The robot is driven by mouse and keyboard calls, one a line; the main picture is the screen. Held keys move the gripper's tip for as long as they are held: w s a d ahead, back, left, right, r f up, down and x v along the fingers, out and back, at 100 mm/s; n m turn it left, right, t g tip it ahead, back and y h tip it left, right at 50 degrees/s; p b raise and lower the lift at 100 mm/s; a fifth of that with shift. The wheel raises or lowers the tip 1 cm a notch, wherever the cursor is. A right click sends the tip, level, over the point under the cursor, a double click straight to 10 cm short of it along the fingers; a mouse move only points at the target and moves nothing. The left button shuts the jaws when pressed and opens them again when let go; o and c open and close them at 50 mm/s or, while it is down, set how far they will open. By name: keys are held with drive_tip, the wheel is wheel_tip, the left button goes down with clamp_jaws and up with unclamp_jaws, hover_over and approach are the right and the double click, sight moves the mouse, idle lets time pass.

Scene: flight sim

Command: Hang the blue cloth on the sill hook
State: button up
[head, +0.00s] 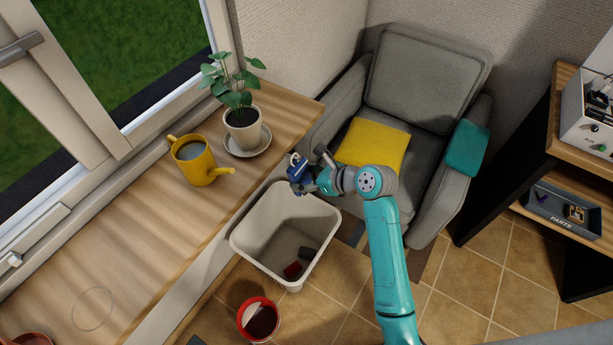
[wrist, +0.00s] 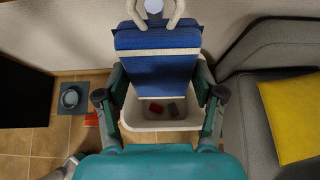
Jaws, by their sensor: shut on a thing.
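My gripper (head: 314,180) is shut on the blue cloth (head: 298,168), in the air above the far end of the cream bin, close to the sill's edge in the head view. In the wrist view the blue cloth (wrist: 157,75) is folded, with a pale stripe across it, between the two fingers of my gripper (wrist: 158,92). A pale loop (wrist: 178,12) stands at the cloth's top edge, with a small grey round thing inside it that I cannot identify. The wooden sill (head: 150,235) runs along the window. I cannot make out the sill hook for certain.
A yellow watering can (head: 196,163) and a potted plant (head: 243,125) on a saucer stand on the sill. The cream bin (head: 252,262) below holds red and dark items. A grey armchair (head: 425,75) with a yellow cushion (head: 372,146) is behind. A red bucket (head: 258,318) stands on the floor.

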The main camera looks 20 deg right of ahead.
idle(0.4)
drive_tip(key=o, duration=1.2)
drive_tip(key=v, duration=1.2)
drive_tip(key=shift+f, duration=0.15)
